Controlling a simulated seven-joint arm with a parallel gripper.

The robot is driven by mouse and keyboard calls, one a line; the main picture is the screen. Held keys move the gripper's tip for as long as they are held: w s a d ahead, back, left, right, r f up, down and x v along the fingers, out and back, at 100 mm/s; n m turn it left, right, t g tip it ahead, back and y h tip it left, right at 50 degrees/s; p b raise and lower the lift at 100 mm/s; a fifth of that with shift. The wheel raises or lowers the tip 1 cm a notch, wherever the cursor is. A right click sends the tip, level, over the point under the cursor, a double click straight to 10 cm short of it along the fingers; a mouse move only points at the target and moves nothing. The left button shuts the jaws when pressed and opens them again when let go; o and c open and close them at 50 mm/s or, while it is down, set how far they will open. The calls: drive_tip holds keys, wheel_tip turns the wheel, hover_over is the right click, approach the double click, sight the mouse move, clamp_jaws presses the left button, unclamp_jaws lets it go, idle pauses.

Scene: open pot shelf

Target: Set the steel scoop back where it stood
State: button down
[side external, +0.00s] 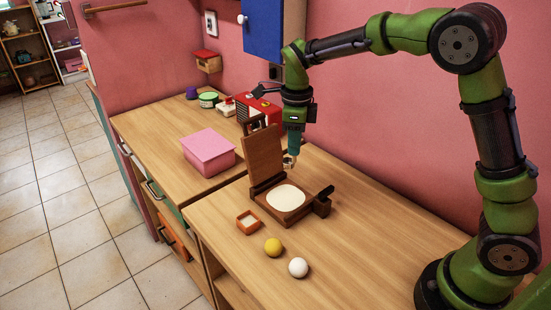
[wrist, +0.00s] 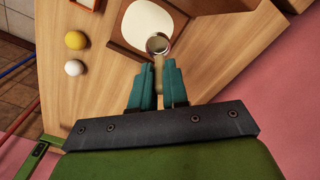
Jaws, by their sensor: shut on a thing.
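My gripper (side external: 291,146) points down above the counter, just behind the open wooden press. In the wrist view its teal fingers (wrist: 158,76) are closed on the handle of the steel scoop (wrist: 157,44). The scoop's round bowl sticks out beyond the fingertips and overlaps the edge of the press's white disc in that view. In the side view the scoop (side external: 288,161) is small, beside the raised lid. It looks held above the surface, though its exact height is hard to tell. No marked standing place for it is clear.
The wooden press (side external: 268,213) has an upright lid (side external: 263,153) and a lever block (side external: 322,204). A small orange tray (side external: 249,222), a yellow ball (side external: 273,247) and a white ball (side external: 298,268) lie in front. A pink box (side external: 209,150) stands left. The counter's right part is clear.

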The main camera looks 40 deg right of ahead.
drive_tip(key=r, duration=1.1)
drive_tip(key=shift+w+a+r, duration=0.15)
drive_tip(key=shift+w, duration=0.05)
drive_tip(key=w+a, duration=0.3)
drive_tip(key=a, duration=0.4)
drive_tip(key=w+a, duration=0.3)
drive_tip(key=a, duration=0.3)
wheel_tip(320, 180, down, 22)
drive_tip(key=shift+a+r, duration=0.15)
drive_tip(key=shift+r, duration=0.1)
drive_tip(key=shift+f, duration=0.35)
drive_tip(key=c, duration=1.1)
unclamp_jaws()
drive_tip(key=shift+o, duration=0.2)
wheel_tip(320, 180, up, 7)
